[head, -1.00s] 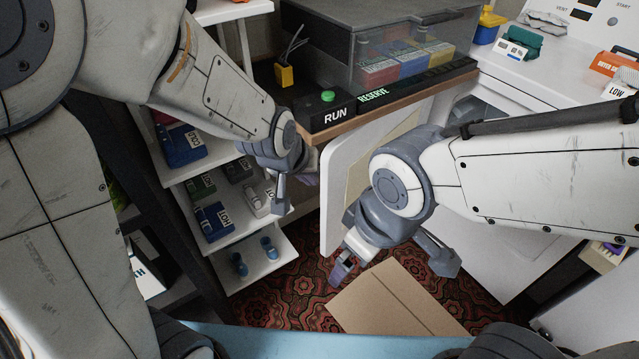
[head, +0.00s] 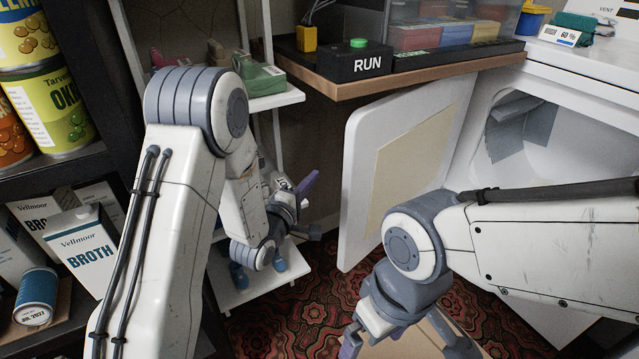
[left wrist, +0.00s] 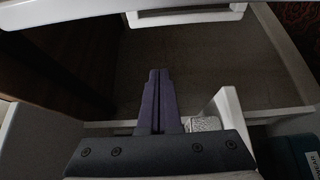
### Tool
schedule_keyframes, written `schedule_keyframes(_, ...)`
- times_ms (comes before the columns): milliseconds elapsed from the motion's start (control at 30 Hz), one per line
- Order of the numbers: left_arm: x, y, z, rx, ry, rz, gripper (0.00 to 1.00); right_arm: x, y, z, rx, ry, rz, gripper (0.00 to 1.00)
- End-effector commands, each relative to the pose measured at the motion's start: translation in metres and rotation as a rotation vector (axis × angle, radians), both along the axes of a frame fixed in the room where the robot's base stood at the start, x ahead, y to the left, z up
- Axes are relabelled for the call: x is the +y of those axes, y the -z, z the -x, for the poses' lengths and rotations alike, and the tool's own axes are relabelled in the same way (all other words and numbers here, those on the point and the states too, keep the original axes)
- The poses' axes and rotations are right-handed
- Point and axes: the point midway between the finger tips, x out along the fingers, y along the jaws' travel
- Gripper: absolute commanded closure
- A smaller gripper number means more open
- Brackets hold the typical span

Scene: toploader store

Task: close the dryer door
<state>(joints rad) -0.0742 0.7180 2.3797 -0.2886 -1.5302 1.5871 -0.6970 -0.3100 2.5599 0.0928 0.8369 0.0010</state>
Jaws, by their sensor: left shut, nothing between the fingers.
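The white dryer door (head: 362,175) stands wide open in the head view, with a beige panel (head: 415,165) on its face. The white dryer (head: 600,85) is at the right, its round opening (head: 550,135) showing. My left gripper (head: 308,184) is shut and empty, left of the door and apart from it, in front of the white shelves. Its purple fingers also show pressed together in the left wrist view (left wrist: 158,100). My right gripper (head: 352,340) hangs low in front of the door's lower part; its fingers are partly cut off by the frame's lower edge.
A wooden counter (head: 400,82) with the RUN box (head: 358,62) juts out above the door's left part. White shelves (head: 285,98) stand behind my left arm. A dark shelf with cans and broth cartons (head: 85,250) is at the left. Patterned carpet (head: 300,315) lies below.

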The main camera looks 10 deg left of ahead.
Motion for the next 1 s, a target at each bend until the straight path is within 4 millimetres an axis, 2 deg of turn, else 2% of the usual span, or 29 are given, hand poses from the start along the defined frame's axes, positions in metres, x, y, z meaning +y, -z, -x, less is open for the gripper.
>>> schedule_keyframes(400, -0.032, 0.001, -0.081, -0.004, 0.0, -0.002, 1.0, 0.0, 0.02, 0.0, 0.0, -0.001, 0.0, 0.0)
schedule_keyframes(633, -0.056, 0.001, -0.059, 0.0, 0.002, -0.003, 1.0, 0.0, 0.029, 0.0, 0.0, -0.001, 0.0, 0.0)
schedule_keyframes(1000, -0.061, -0.001, -0.053, 0.001, -0.001, -0.004, 1.0, 0.0, 0.03, 0.0, -0.001, -0.001, -0.001, 0.0)
